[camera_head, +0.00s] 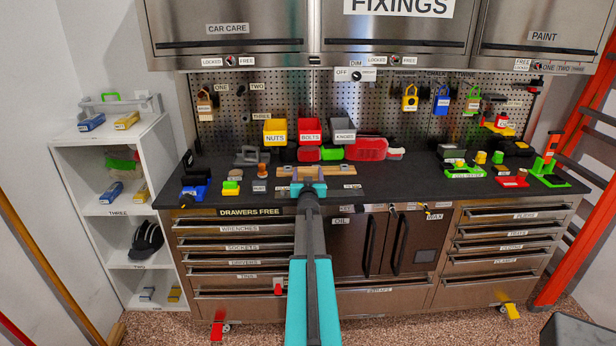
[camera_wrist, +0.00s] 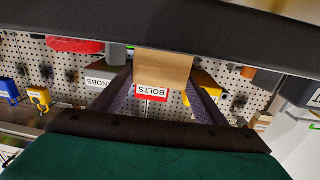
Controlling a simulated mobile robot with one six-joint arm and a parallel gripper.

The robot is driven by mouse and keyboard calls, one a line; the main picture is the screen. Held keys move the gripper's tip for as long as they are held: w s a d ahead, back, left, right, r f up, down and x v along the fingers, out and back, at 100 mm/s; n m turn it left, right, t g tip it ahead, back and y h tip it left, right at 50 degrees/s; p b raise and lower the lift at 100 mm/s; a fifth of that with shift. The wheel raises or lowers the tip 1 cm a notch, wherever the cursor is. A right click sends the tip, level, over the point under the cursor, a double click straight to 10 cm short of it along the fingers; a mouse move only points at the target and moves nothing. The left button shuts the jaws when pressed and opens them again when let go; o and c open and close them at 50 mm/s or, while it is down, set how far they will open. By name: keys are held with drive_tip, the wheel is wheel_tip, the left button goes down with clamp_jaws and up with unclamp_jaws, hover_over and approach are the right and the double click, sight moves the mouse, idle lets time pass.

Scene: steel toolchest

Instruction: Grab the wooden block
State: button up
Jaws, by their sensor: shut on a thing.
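The wooden block (camera_wrist: 163,68) is a plain light-brown piece between the two dark fingers of my gripper (camera_wrist: 163,80) in the wrist view. The fingers are shut on its sides. Its upper part in that picture runs behind a dark band. In the head view my gripper (camera_head: 308,189) is over the front middle of the black workbench (camera_head: 385,183). The block cannot be told apart there from the wooden board (camera_head: 345,170) lying behind the gripper.
Yellow (camera_head: 275,132), red (camera_head: 311,131) and grey (camera_head: 342,131) bins line the pegboard. A red container (camera_head: 366,149) lies right of centre. Small labelled items (camera_head: 232,187) stand left of my gripper. The bench is fairly clear to the right of it.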

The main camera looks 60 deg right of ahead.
sight(310, 168)
drive_tip(key=shift+r, duration=0.1)
drive_tip(key=shift+r+b, duration=0.7)
drive_tip(key=shift+r, duration=0.8)
drive_tip(key=shift+s+a+r, duration=0.1)
drive_tip(key=shift+s, duration=0.05)
drive_tip(key=shift+s+a+r+b, duration=0.1)
drive_tip(key=shift+s+a+b, duration=0.55)
drive_tip(key=shift+s+b, duration=0.15)
drive_tip(key=s+a+r+p, duration=0.1)
drive_tip(key=s+a+p, duration=0.3)
drive_tip(key=s+a, duration=0.4)
drive_tip(key=s, duration=0.2)
drive_tip(key=shift+s+r, duration=0.2)
drive_tip(key=shift+s, duration=0.2)
drive_tip(key=shift+a, duration=0.1)
drive_tip(key=shift+w, duration=0.1)
